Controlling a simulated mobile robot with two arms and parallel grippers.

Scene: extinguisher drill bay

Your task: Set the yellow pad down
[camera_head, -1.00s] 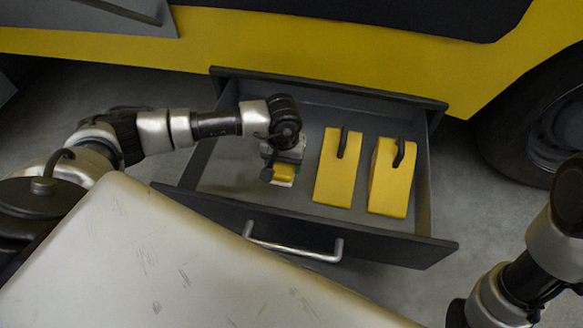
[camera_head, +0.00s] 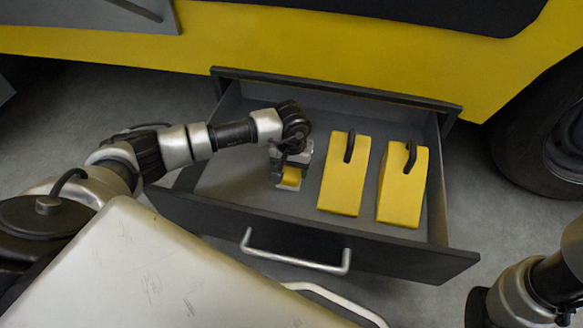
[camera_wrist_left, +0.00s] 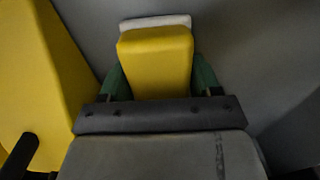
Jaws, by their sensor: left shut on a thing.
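My left gripper (camera_head: 290,177) is shut on the small yellow pad (camera_head: 291,178), inside the open drawer, left of two yellow wedge blocks. In the left wrist view the yellow pad (camera_wrist_left: 157,58), with a pale edge at its far end, sits between the green fingers of my left gripper (camera_wrist_left: 160,80). The near end of the pad is hidden by the gripper body. I cannot tell whether the pad touches the drawer floor. The jaws of my right arm are not in view.
The dark grey drawer (camera_head: 290,232) is pulled out from below a yellow vehicle body (camera_head: 300,45). The middle block (camera_head: 341,188) and right block (camera_head: 404,196) have black handles. Drawer floor left of my gripper is bare. A black wheel (camera_head: 540,140) stands at the right.

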